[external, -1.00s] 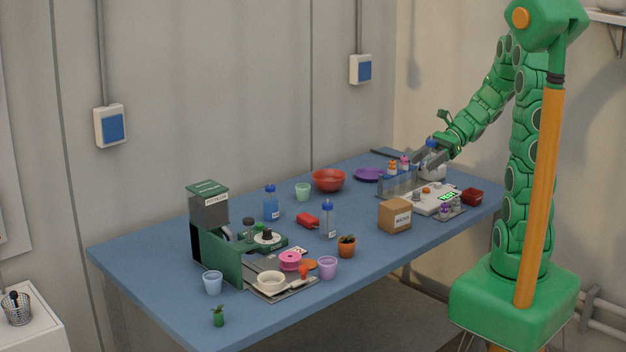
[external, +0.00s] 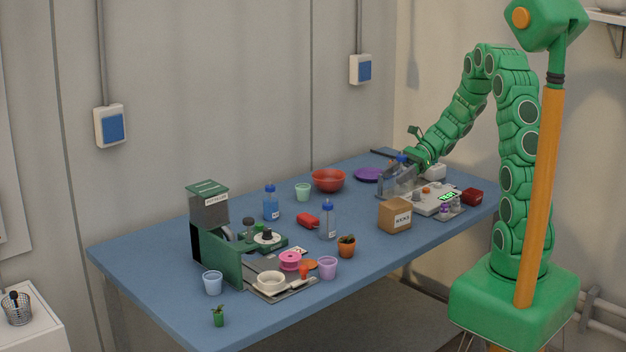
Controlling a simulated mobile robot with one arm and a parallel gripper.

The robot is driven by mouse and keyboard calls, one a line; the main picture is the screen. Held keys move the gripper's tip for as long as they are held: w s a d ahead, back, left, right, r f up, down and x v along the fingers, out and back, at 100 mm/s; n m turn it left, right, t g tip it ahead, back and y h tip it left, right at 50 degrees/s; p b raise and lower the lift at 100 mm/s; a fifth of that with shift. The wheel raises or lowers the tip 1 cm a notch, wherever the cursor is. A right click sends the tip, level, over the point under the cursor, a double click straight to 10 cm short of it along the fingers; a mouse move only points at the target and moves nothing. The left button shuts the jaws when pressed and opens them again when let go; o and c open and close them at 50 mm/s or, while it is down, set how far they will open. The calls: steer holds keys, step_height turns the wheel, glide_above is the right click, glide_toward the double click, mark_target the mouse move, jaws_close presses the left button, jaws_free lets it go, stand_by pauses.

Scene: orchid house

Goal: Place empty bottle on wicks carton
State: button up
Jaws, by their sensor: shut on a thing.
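My gripper (external: 406,168) is shut on a blue-capped bottle (external: 402,158) at the back right of the table, over or beside the rack area. The gripper hides most of the bottle, so I cannot see whether it is empty. The wicks carton (external: 395,216), a small brown box with a white label, stands near the right front edge. Its top is bare. My gripper is behind and above it, apart from it. Another clear blue-capped bottle (external: 328,221) stands left of the carton, and a bottle of blue liquid (external: 271,204) stands further left.
A white device with a green display (external: 447,196) and a dark red box (external: 472,197) stand right of the carton. A red bowl (external: 328,180) and a purple plate (external: 369,175) lie at the back. A small orange pot (external: 347,247) stands left of the carton.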

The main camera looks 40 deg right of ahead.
mark_target(393, 190)
steer(key=shift+w+f, duration=0.65)
steer(key=shift+f, duration=1.6)
steer(key=shift+f, duration=0.15)
steer(key=o, duration=1)
steer(key=v, duration=1.2)
steer(key=shift+d, duration=0.1)
